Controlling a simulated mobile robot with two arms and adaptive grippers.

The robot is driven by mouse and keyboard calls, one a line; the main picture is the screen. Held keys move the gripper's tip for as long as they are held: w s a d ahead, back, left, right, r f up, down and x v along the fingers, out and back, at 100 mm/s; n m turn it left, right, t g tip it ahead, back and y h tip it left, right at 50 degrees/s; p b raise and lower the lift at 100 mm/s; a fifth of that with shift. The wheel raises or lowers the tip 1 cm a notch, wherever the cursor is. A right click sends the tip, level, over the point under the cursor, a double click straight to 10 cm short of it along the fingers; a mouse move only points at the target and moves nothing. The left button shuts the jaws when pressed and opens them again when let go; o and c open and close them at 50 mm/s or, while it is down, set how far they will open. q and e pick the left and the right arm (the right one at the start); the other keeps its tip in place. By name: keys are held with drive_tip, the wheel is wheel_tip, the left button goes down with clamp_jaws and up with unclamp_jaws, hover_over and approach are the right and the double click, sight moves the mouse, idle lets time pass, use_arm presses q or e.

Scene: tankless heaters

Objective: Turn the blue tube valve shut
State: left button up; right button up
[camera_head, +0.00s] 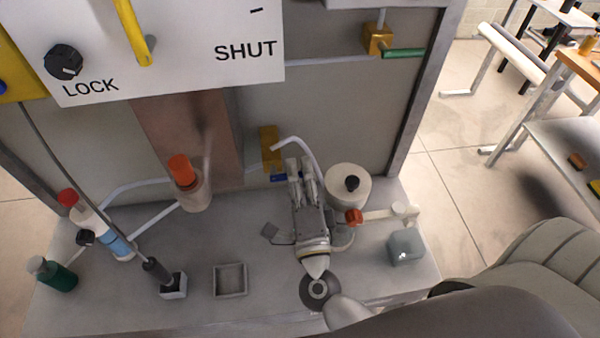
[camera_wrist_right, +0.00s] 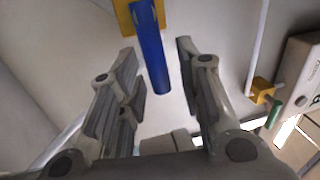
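The blue tube valve has a blue handle (camera_wrist_right: 153,55) on a yellow-brass body (camera_wrist_right: 124,14), seen in the right wrist view. In the head view the brass body (camera_head: 268,140) is on the panel, and only a bit of the blue handle (camera_head: 279,178) shows beside my right gripper. My right gripper (camera_head: 299,163) reaches up to the valve. In the wrist view its two fingers (camera_wrist_right: 156,52) are apart, with the handle between them and a gap on both sides. My left gripper is not in view.
A white tank (camera_head: 348,186) with a black knob and a red knob (camera_head: 354,216) are close right of my gripper. A green-handled valve (camera_head: 403,53) is higher right. An orange-capped cylinder (camera_head: 184,180) stands left. A sign board (camera_head: 180,45) hangs above.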

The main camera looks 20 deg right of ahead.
drive_tip(key=v, duration=1.2)
idle(0.6)
